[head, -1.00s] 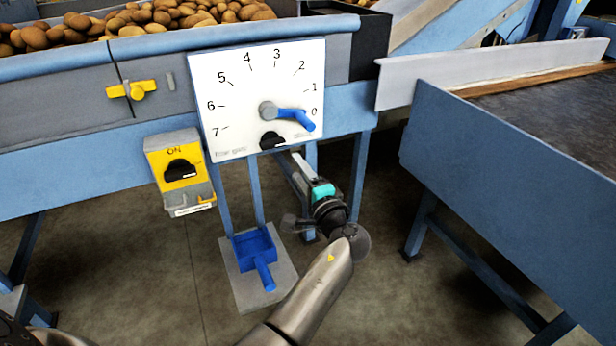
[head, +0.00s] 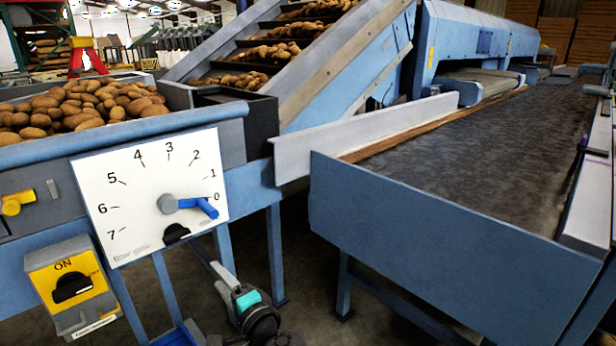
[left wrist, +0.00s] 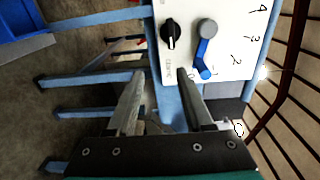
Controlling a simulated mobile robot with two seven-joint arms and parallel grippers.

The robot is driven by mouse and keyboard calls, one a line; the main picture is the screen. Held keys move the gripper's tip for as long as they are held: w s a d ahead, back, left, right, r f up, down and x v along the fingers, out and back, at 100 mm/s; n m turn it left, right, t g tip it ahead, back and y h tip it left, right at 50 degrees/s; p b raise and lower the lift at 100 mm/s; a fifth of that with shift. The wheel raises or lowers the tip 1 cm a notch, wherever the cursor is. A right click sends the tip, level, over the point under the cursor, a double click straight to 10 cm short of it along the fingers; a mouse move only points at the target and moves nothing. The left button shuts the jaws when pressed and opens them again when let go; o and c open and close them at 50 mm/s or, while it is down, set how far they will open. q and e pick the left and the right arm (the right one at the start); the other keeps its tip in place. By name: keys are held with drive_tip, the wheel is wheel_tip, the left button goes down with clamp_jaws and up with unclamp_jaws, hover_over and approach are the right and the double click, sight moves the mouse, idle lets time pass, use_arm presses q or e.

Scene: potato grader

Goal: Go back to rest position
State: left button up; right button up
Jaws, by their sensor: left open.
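The white dial panel (head: 130,195), numbered 0 to 7, hangs on the blue machine frame in the head view. Its blue lever (head: 200,207) points at about 0. The panel and lever (left wrist: 204,55) also show in the left wrist view, turned sideways. My left gripper (head: 217,268) is below the panel's lower right corner in the head view. In the left wrist view its two fingers (left wrist: 159,78) are apart with nothing between them, and the tips are close to the panel's lower edge in the picture. Contact cannot be told. My right gripper is in neither view.
A yellow ON switch box (head: 72,285) is left of my gripper. A blue-walled conveyor (head: 430,220) fills the right side. Potatoes (head: 80,108) lie in the hopper above the panel. Blue legs (head: 275,255) stand near my arm.

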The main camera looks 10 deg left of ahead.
use_arm(q)
drive_tip(key=s+d+f+m+g+h+p, duration=0.15)
drive_tip(key=s+f+h, duration=0.35)
drive_tip(key=f, duration=0.7)
drive_tip(key=s+d+f+g+h+p, duration=0.1)
drive_tip(key=s+f+g+h+p, duration=0.2)
drive_tip(key=s+f, duration=0.7)
drive_tip(key=s+a+f+n+g+h+p, duration=0.1)
drive_tip(key=s+f+n, duration=0.3)
drive_tip(key=s, duration=0.9)
drive_tip(key=s+a+f+n+g+h+p, duration=0.2)
drive_tip(key=s+f+n+g+h+p, duration=0.1)
drive_tip(key=s+f, duration=0.6)
drive_tip(key=s+p, duration=0.1)
drive_tip(key=s, duration=0.3)
drive_tip(key=shift+f+n+g, duration=0.15)
drive_tip(key=shift+n+g, duration=0.2)
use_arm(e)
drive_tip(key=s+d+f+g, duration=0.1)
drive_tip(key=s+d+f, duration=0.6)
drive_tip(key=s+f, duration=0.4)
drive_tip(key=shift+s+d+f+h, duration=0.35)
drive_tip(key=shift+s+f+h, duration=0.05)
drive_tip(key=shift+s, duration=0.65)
